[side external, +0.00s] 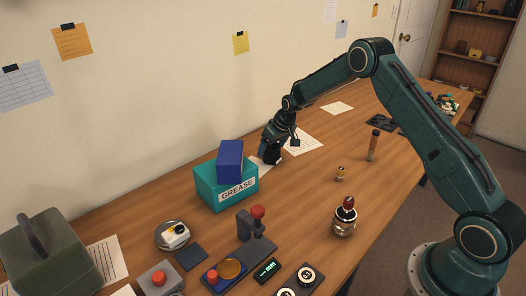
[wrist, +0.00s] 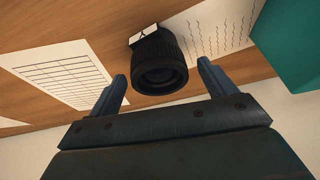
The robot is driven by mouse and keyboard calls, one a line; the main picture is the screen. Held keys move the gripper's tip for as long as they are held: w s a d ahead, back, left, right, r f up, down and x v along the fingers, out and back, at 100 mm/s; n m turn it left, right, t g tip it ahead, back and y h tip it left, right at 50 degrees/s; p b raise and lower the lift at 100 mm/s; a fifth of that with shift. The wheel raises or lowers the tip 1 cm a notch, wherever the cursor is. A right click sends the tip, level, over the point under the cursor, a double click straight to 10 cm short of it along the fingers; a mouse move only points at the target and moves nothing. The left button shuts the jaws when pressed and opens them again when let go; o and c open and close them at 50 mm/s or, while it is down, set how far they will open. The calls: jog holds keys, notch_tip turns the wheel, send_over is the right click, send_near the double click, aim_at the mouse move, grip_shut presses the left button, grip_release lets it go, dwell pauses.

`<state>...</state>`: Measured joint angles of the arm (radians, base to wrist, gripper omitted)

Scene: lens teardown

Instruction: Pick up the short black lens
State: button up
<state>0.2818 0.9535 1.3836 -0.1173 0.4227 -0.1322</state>
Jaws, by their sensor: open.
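The short black lens (wrist: 158,65) is a squat ribbed black cylinder in the wrist view, on the table ahead of my gripper. My gripper (wrist: 162,78) is open, with one finger on each side of the near part of the lens and visible gaps between fingers and lens. In the side view, my gripper (side external: 270,154) points down beside the teal GREASE box, and the dark lens (side external: 274,158) shows partly at its fingers, with the rest hidden.
Paper sheets (side external: 303,141) lie around the lens. A red-topped bottle (side external: 345,217) stands nearer the front.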

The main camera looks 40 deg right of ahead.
jog(key=shift+x, duration=1.3)
jog(key=shift+w, duration=0.1)
jog(key=c, duration=1.2)
jog(key=shift+r, duration=0.1)
notch_tip(320, 180, up, 20)
